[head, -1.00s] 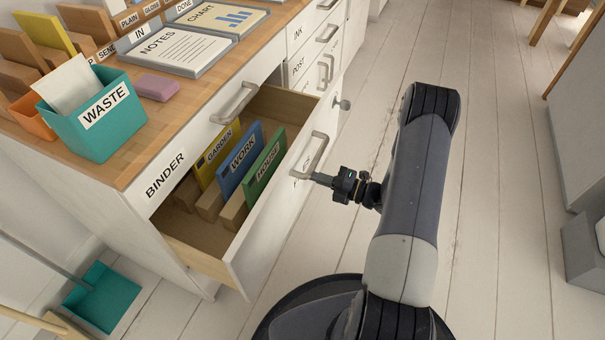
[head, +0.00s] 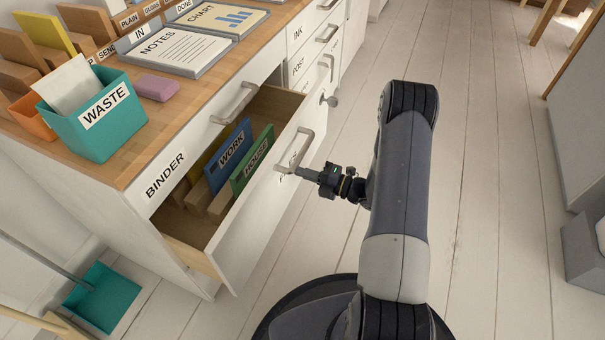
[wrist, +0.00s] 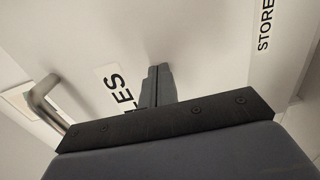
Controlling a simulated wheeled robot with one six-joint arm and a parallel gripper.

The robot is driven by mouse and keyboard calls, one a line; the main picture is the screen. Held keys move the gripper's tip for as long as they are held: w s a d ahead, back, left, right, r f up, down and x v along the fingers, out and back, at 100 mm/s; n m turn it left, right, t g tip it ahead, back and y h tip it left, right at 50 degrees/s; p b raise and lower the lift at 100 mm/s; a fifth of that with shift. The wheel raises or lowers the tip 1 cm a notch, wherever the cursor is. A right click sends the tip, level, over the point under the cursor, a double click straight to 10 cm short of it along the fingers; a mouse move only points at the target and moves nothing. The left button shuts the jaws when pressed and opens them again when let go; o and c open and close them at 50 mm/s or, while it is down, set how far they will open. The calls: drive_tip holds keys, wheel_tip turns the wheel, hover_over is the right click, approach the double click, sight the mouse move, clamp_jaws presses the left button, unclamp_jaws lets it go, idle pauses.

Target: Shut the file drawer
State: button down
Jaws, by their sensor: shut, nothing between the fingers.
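The file drawer (head: 262,205) is partly open below the binder drawer, with upright folders inside, including a blue WORK folder (head: 231,158) and a green HOUSE folder (head: 252,160). Its grey bar handle (head: 296,152) is on the front. My gripper (head: 300,172) is shut and empty, its tips at the drawer front just below the handle. In the wrist view the shut fingers (wrist: 157,86) point at the white front, beside a label ending in "LES" (wrist: 118,91); a handle (wrist: 45,100) shows at left. Whether the tips touch the front is hard to tell.
The closed binder drawer (head: 185,160) is above, its handle overhanging the opening. The desktop holds a teal WASTE bin (head: 98,125) and a NOTES tray (head: 165,48). A teal dustpan (head: 104,297) lies on the floor at left. The floor at right is mostly clear.

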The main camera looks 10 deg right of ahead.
drive_tip(key=shift+b+x, duration=0.75)
drive_tip(key=shift+x, duration=6.4)
drive_tip(key=shift+p+v, duration=0.6)
drive_tip(key=shift+v, duration=3.45)
drive_tip(key=b+x, duration=0.1)
drive_tip(key=x, duration=0.7)
drive_tip(key=shift+f, duration=0.1)
drive_tip(key=shift+s+d, duration=0.4)
drive_tip(key=shift+d, duration=0.2)
